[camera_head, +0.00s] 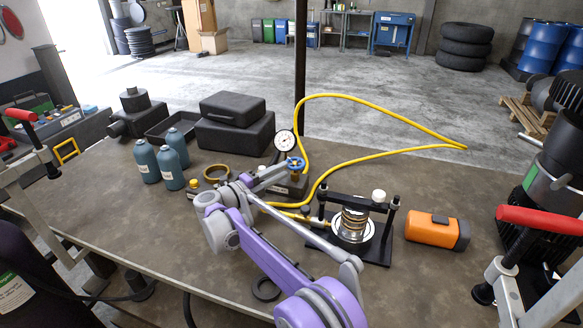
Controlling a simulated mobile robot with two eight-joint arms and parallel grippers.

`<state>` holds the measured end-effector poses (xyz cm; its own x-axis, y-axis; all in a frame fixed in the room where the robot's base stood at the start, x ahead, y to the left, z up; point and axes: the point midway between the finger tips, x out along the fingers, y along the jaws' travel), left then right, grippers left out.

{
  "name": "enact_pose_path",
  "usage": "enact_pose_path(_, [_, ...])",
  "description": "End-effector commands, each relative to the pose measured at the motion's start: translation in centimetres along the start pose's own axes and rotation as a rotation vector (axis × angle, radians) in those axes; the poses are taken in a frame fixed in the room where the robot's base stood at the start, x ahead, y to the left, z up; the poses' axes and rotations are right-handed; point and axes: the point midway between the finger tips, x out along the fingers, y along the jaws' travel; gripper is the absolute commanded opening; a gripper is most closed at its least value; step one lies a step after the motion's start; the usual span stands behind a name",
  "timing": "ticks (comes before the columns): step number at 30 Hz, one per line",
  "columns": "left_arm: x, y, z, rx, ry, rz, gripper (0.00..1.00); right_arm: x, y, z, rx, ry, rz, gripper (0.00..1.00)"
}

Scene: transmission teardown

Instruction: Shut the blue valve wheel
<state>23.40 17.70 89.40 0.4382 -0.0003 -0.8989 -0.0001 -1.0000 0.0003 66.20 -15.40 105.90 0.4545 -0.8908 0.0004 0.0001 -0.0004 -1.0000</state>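The blue valve wheel (296,164) stands on a small dark pump unit on the workbench, just right of a round white-faced pressure gauge (285,141). My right arm, purple and grey, reaches in from the bottom of the view and bends back at its left end. My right gripper (281,171) points right, with its tips close beside the left side of the wheel. Whether the tips touch the wheel, and how far apart they are, is too small to tell. The gripper and arm hide part of the pump unit. My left gripper is not in view.
A yellow hose (390,119) loops over the bench's back. A black press (352,224) with a coil spring stands right of my arm, beside an orange device (431,230). Blue-grey bottles (170,165), a brass ring (217,173) and black cases (235,133) stand left.

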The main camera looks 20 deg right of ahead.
Motion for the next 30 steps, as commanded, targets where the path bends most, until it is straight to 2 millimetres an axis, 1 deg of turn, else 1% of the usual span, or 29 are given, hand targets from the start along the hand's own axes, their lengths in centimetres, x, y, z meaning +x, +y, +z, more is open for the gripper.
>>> enact_pose_path(1, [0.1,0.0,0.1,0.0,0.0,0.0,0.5,-0.7,0.0,0.0,0.0,-0.002,0.0,0.29])
enact_pose_path(4, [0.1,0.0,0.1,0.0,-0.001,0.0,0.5,-1.3,0.0,0.0,0.0,-0.001,0.0,0.29])
enact_pose_path(13, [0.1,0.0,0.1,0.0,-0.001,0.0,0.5,-1.5,0.0,0.0,0.0,0.0,0.0,0.29])
enact_pose_path(17, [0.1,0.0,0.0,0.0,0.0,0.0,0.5,-1.4,-0.1,0.0,0.024,-0.01,0.0,0.53])
enact_pose_path(19, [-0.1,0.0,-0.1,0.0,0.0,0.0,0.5,-1.2,-0.2,-0.1,0.08,-0.029,0.0,0.65])
enact_pose_path(22, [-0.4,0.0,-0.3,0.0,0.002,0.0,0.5,-0.8,-0.3,-0.2,0.228,-0.084,0.005,0.83])
enact_pose_path(24, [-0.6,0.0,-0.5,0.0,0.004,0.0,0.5,-0.5,-0.5,-0.4,0.369,-0.136,0.019,0.96])
enact_pose_path(25, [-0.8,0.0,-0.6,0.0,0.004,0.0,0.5,-0.3,-0.5,-0.5,0.436,-0.161,0.029,1.0])
enact_pose_path(29, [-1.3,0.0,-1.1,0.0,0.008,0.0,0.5,-0.2,-0.6,-1.2,0.75,-0.272,0.097,1.0])
enact_pose_path(30, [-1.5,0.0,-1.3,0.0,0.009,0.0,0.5,-0.2,-0.6,-1.6,0.854,-0.307,0.13,1.0])
